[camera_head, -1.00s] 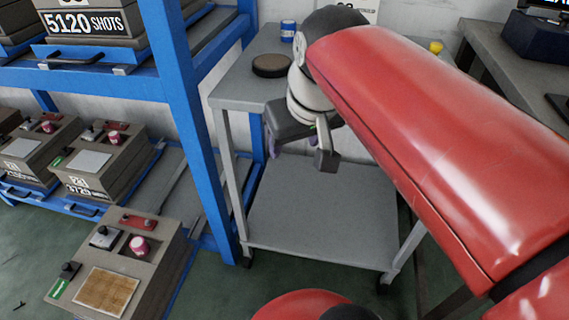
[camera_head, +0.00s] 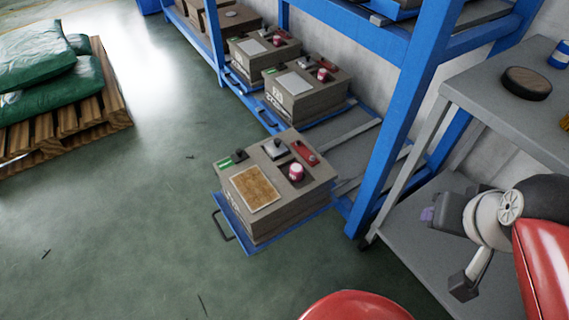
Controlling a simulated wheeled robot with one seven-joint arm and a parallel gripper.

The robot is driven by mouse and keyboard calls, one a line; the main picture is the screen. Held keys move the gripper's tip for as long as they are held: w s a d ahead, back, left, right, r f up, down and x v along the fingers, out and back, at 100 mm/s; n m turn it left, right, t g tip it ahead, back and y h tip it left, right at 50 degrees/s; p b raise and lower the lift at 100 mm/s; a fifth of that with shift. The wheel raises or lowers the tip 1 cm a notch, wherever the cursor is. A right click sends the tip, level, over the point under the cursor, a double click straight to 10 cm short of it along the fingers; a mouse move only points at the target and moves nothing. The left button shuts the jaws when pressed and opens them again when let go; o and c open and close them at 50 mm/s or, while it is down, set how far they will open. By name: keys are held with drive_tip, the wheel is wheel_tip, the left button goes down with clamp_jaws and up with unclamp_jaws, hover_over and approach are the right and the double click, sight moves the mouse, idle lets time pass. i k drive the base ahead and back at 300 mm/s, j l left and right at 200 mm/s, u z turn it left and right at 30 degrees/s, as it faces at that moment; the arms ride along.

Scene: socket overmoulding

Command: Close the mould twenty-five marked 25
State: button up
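A grey-brown mould (camera_head: 275,192) sits on a pulled-out blue drawer tray (camera_head: 235,235) in front of the lower shelf. Its top carries a brown panel, a green tag, a black knob, a metal clamp, a red plate and a red-and-white knob. Two similar moulds (camera_head: 308,92) (camera_head: 264,52) stand on the lower shelf behind it. Their front numbers, and the one on the pulled-out mould, are too small or angled to read, so I cannot tell which is 25. My gripper (camera_head: 446,250) is at the right over the cart, with its fingers spread and nothing between them, well away from the moulds.
A blue rack post (camera_head: 400,130) stands between my gripper and the pulled-out mould. The grey cart (camera_head: 510,90) at the right bears a dark round item (camera_head: 526,83). A wooden pallet (camera_head: 60,125) with green sacks (camera_head: 40,70) is at the left. The green floor between is clear.

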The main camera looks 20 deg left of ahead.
sight(257, 198)
drive_tip(key=j+u, duration=0.6)
drive_tip(key=u, duration=0.25)
drive_tip(key=i+j+u, duration=0.1)
drive_tip(key=j+u, duration=0.15)
drive_tip(key=u, duration=0.15)
